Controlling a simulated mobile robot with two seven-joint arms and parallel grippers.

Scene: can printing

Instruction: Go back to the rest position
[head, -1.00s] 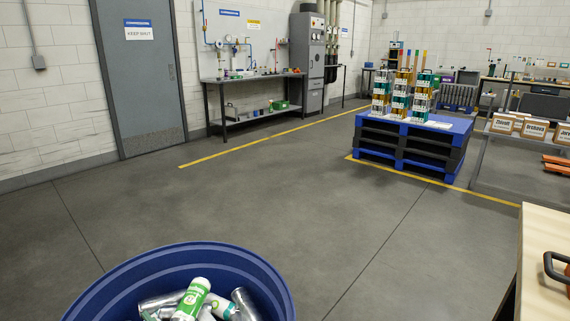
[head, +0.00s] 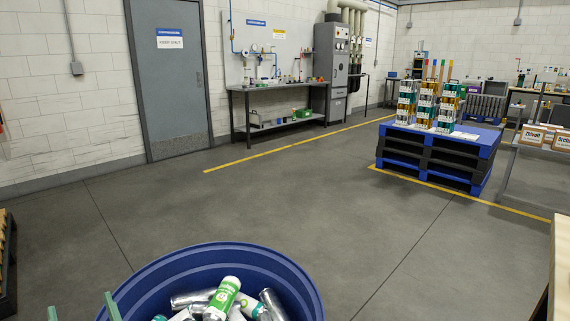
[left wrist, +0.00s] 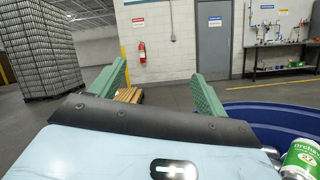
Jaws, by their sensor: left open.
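My left gripper (head: 82,309) shows only as two green fingertips at the bottom left of the head view. In the left wrist view the same gripper (left wrist: 160,75) has its fingers wide apart with nothing between them. A round blue bin (head: 150,273) stands just right of it, holding several cans. A green and white can (head: 222,298) lies on silver cans in it. The bin (left wrist: 250,112) and a green can (left wrist: 303,158) also show at the right of the left wrist view. My right gripper is out of view.
The grey floor beyond the bin is clear. A blue and black pallet stack (head: 435,158) with stacked cans stands at the right. A workbench (head: 280,90) lines the far wall. A wooden tabletop (head: 562,245) edges in at right. Tall can stacks (left wrist: 40,50) stand left in the wrist view.

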